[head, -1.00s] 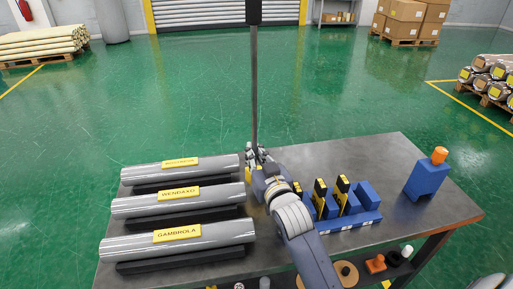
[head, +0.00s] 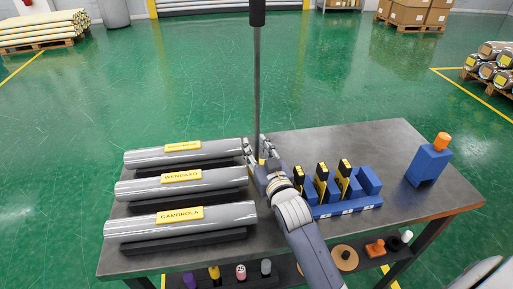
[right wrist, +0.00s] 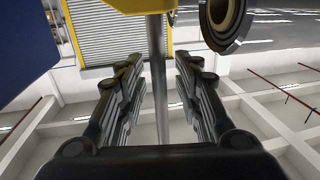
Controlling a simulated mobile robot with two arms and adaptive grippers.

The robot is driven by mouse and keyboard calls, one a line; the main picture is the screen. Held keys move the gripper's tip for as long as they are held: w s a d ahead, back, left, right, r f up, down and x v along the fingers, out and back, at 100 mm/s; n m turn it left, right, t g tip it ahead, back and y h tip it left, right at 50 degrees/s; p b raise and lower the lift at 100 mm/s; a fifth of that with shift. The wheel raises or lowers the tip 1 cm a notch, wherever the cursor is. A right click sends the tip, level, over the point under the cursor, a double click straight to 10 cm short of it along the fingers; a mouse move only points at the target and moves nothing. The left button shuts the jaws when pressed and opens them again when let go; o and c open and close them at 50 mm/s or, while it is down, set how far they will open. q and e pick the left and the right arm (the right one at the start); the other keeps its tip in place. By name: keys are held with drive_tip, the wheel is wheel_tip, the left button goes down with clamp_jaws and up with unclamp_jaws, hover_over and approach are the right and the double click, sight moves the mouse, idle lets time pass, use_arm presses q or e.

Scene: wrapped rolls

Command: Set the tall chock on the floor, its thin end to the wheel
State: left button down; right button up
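I cannot make out a wheel or anything that is clearly a chock. My right gripper (head: 262,149) reaches over the far side of the table (head: 330,145), between the rolls and the blue rack. In the right wrist view its two fingers (right wrist: 158,85) stand apart, with a grey upright pole (right wrist: 158,95) in line with the gap and space showing on both sides. The pole (head: 256,90) has a black top and a yellow part low down. The blue rack (head: 345,209) holds several black-and-yellow pieces (head: 322,178). My left gripper is not in view.
Three grey wrapped rolls (head: 180,220) with yellow labels lie on black cradles at the left. A blue block with an orange knob (head: 430,162) stands at the right. Small items, including a tan disc (head: 345,258), sit on the lower shelf. The green floor (head: 360,80) beyond is open.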

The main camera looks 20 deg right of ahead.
drive_tip(key=s+b, duration=0.1)
drive_tip(key=s, duration=1)
drive_tip(key=shift+a, duration=0.4)
drive_tip(key=shift+o, duration=0.3)
drive_tip(key=shift+s+r, duration=0.1)
drive_tip(key=shift+s, duration=0.2)
drive_tip(key=b, duration=0.2)
approach(258, 132)
drive_tip(key=shift+w+d+p, duration=0.15)
drive_tip(key=shift+w+p, duration=0.4)
drive_tip(key=shift+w, duration=2.15)
drive_tip(key=shift+w+d+p, duration=0.2)
drive_tip(key=shift+w+p, duration=0.35)
drive_tip(key=shift+w, duration=2.2)
drive_tip(key=shift+s, duration=0.1)
drive_tip(key=shift+c, duration=0.6)
